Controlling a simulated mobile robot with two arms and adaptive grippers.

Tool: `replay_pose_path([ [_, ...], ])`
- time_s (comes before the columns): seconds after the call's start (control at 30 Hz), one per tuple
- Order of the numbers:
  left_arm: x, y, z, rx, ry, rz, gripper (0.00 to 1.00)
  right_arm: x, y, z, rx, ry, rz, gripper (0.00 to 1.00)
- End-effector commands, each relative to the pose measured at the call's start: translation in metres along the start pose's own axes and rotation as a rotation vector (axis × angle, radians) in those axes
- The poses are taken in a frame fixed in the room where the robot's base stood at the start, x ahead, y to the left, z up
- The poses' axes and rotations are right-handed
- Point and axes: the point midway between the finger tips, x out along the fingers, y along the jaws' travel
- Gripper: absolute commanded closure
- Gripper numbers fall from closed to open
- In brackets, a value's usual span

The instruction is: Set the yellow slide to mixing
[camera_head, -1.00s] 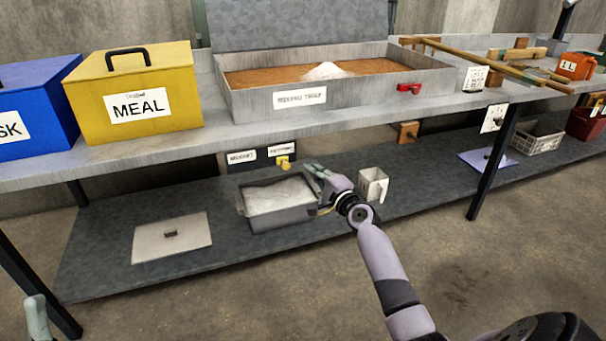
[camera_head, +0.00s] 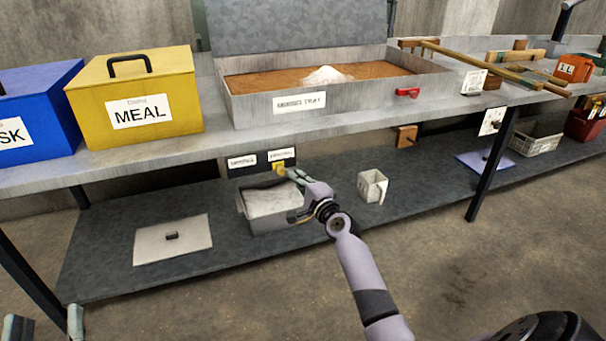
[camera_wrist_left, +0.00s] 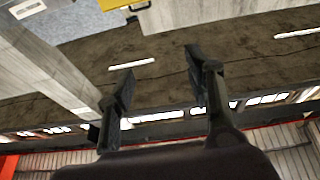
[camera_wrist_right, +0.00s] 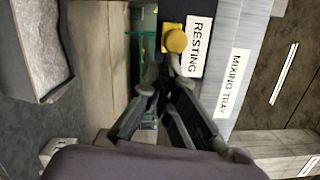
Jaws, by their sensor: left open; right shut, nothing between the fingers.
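The yellow slide (camera_head: 279,168) is a small knob on a dark panel under the upper shelf's front edge, below the right-hand white label. In the right wrist view the yellow slide (camera_wrist_right: 175,40) sits beside the RESTING label (camera_wrist_right: 196,45). The left-hand label (camera_head: 242,161) is too small to read. My right gripper (camera_head: 289,173) is shut and empty, its fingertips right by the knob's right side; I cannot tell whether they touch. It also shows in the right wrist view (camera_wrist_right: 170,75). My left gripper (camera_wrist_left: 158,75) is open and empty, low at the head view's left edge.
The mixing tray (camera_head: 345,104), with brown grain and a white mound, stands above. Below my right gripper is a grey bin (camera_head: 275,220) of pale material. A flat lid (camera_head: 172,240) and a square cup (camera_head: 373,187) flank it. The yellow MEAL box (camera_head: 150,85) stands at left.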

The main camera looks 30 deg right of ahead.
Motion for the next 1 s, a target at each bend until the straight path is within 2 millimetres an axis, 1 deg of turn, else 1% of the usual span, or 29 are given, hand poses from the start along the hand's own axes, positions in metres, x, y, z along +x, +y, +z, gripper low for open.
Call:
replay_pose_path([
  [0.03,0.0,-0.002,0.008,0.003,-0.062,-0.004,0.52,0.002,-0.001,0.011,0.003,-0.007,0.003,1.0],
  [0.17,-0.006,-0.006,0.037,0.007,-0.229,-0.013,0.52,0.005,0.002,0.028,0.003,-0.006,0.003,1.0],
  [0.27,-0.015,-0.009,0.059,0.01,-0.357,-0.02,0.52,0.007,0.004,0.043,0.003,-0.005,0.002,1.0],
  [0.4,-0.034,-0.014,0.087,0.013,-0.534,-0.031,0.52,0.011,0.008,0.065,0.003,-0.005,0.003,1.0],
  [0.5,-0.047,-0.017,0.102,0.014,-0.64,-0.037,0.52,0.013,0.011,0.08,0.002,-0.005,0.002,1.0],
  [0.6,-0.058,-0.018,0.112,0.014,-0.713,-0.042,0.52,0.015,0.013,0.09,0.002,-0.005,0.002,1.0],
  [0.7,-0.064,-0.019,0.118,0.014,-0.75,-0.044,0.52,0.016,0.014,0.094,0.0,-0.003,0.001,1.0],
  [1.0,-0.065,-0.019,0.119,0.013,-0.757,-0.045,0.52,0.016,0.015,0.095,-0.001,-0.004,0.001,1.0],
])
